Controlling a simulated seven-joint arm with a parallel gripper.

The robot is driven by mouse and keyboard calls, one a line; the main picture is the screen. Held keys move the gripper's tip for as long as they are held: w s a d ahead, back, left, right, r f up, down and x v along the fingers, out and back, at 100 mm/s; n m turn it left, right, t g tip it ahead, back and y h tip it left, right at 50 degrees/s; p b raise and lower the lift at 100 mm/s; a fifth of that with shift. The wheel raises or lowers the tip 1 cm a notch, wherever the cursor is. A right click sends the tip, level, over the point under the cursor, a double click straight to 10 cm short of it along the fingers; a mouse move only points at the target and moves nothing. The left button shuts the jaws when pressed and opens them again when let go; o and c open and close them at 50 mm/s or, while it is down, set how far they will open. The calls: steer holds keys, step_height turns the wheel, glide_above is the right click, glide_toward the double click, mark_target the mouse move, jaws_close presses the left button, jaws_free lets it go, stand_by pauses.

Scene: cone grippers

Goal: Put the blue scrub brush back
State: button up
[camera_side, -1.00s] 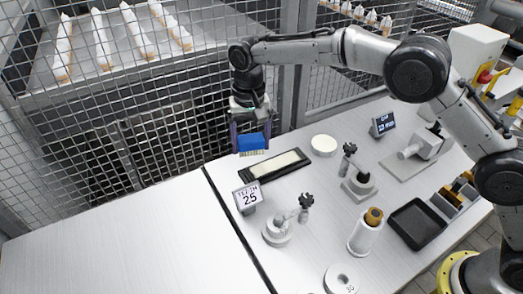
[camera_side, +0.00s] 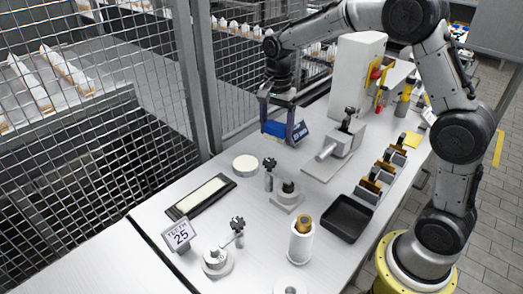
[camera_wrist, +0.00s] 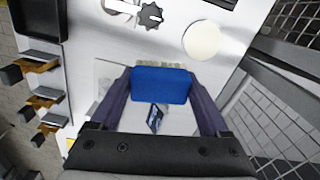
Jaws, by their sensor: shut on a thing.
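My gripper (camera_side: 278,122) is shut on the blue scrub brush (camera_side: 273,128), above the back part of the table. In the wrist view the blue block (camera_wrist: 162,86) is gripped between the two dark fingers, its pale bristles (camera_wrist: 160,64) showing along the far edge. The small display stand (camera_side: 303,131) is close to the right of the gripper in the side view and shows below the brush in the wrist view (camera_wrist: 156,118). The side view does not show clearly how high the brush is above the table.
A black tray with a cream strip (camera_side: 227,182) and a cream disc (camera_side: 245,164) lie to the left. A grey machine (camera_side: 337,147) stands to the right. A wire fence runs behind.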

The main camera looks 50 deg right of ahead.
steer(key=s+d+m, duration=0.2)
steer(key=s+d, duration=0.1)
glide_above(262, 150)
steer(key=f, duration=0.9)
steer(key=shift+s+a, duration=0.1)
steer(key=shift+s, duration=0.25)
steer(key=shift+w+f, duration=0.45)
steer(key=shift+f, duration=1.5)
steer(key=shift+f, duration=0.15)
steer(key=o, duration=1.2)
steer(key=shift+c, duration=0.2)
